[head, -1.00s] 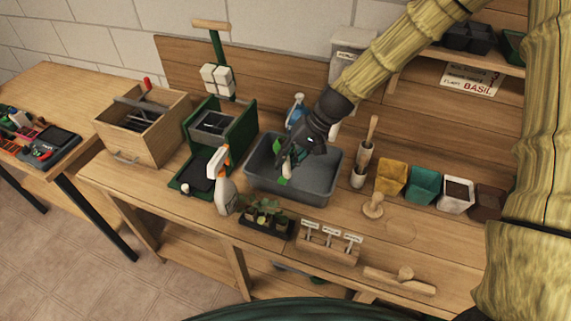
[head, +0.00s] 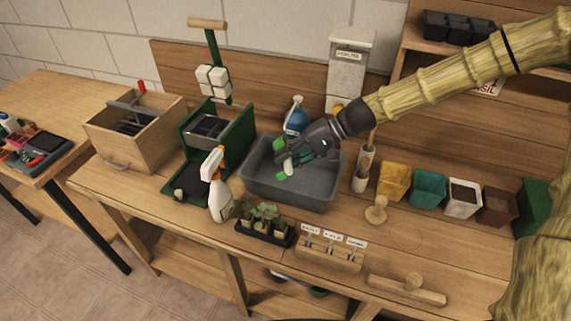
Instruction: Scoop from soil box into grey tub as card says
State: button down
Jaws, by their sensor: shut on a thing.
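The grey tub (head: 310,196) stands on the middle of the bench, and its visible floor looks bare. My gripper (head: 287,158) is over the tub, shut on a small tool with a pale handle and green parts (head: 280,174), which looks like a scoop. I cannot tell whether it carries anything. I cannot tell for sure which container is the soil box; a green box (head: 534,208) at the right is partly hidden by my arm.
A spray bottle (head: 218,187) and seedling tray (head: 262,238) stand in front of the tub. A green press (head: 238,135) and wooden box (head: 150,150) are left. A blue bottle (head: 294,117) and white dispenser (head: 350,68) are behind. Several pots (head: 428,187) line the right.

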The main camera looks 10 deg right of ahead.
jog(key=shift+w+d+m+t+y+b, duration=0.1)
jog(key=shift+d+m+t+y+b, duration=0.15)
jog(key=shift+y+b, duration=0.7)
jog(key=shift+d+m+t+y+b, duration=0.2)
jog(key=shift+y+b, duration=0.25)
jog(key=shift+b, duration=0.95)
jog(key=shift+a+r+b, duration=0.1)
jog(key=shift+b, duration=0.3)
jog(key=shift+r+y, duration=0.2)
jog(key=shift+y, duration=0.1)
jog(key=shift+r, duration=0.1)
jog(key=h+p, duration=0.1)
jog(key=p, duration=0.1)
jog(key=shift+a+r+p, duration=0.15)
jog(key=shift+p, duration=0.25)
jog(key=h+p, duration=0.2)
jog(key=p, duration=0.1)
jog(key=a+f+n+g+h+p, duration=0.1)
jog(key=h+p, duration=0.1)
jog(key=p, duration=0.1)
jog(key=n+h+p, duration=0.1)
jog(key=h+p, duration=0.1)
jog(key=p, duration=0.1)
jog(key=shift+s+a+f+g, duration=0.2)
jog(key=shift+s+g, duration=0.05)
jog(key=shift+s, duration=0.1)
jog(key=shift+h+p, duration=0.35)
jog(key=shift+h, duration=0.05)
